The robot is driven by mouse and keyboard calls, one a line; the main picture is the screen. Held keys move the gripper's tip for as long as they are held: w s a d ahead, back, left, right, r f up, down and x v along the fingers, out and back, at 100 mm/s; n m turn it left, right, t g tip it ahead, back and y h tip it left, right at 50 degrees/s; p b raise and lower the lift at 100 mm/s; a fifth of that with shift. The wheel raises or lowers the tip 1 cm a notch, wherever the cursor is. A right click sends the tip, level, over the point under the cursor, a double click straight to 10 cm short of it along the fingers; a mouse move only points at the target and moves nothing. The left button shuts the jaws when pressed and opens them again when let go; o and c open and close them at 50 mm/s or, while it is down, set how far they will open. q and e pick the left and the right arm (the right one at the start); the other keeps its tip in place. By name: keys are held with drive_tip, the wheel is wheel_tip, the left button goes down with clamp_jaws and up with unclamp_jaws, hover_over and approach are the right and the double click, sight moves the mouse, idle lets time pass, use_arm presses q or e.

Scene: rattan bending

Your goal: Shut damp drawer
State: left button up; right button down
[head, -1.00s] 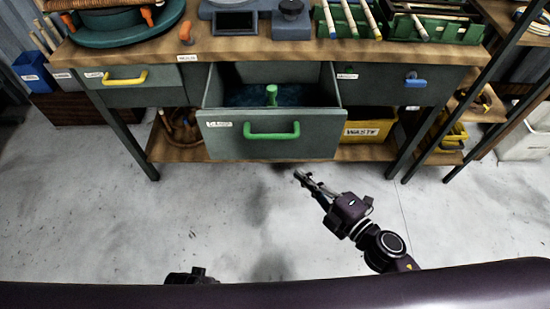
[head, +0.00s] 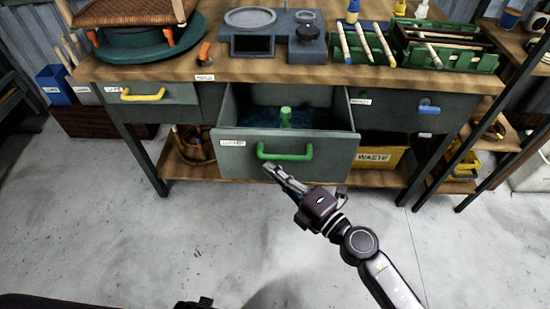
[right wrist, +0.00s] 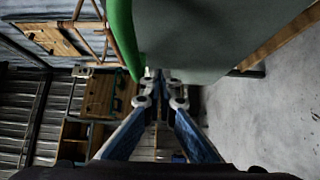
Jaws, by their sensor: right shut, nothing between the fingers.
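The damp drawer is the grey middle drawer (head: 335,160) under the bench. It is pulled out, with a green handle (head: 285,157) on its front and a green knobbed item (head: 286,117) and dark blue contents inside. My right gripper (head: 270,168) is shut and empty, its fingertips just below the handle in the head view. In the right wrist view the shut fingers (right wrist: 160,82) lie beside the green handle (right wrist: 122,35) and grey drawer front (right wrist: 190,35). Whether they touch is unclear. My left gripper is not in view.
A yellow-handled drawer (head: 150,98) on the left and a blue-handled drawer (head: 395,108) on the right look shut. A yellow waste bin (head: 378,158) stands on the lower shelf. Tools and trays crowd the bench top (head: 240,70). The floor (head: 130,220) in front is clear.

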sight(275, 162)
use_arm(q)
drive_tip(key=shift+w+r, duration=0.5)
use_arm(e)
drive_tip(key=shift+w+d, duration=0.15)
drive_tip(key=shift+w, duration=1.4)
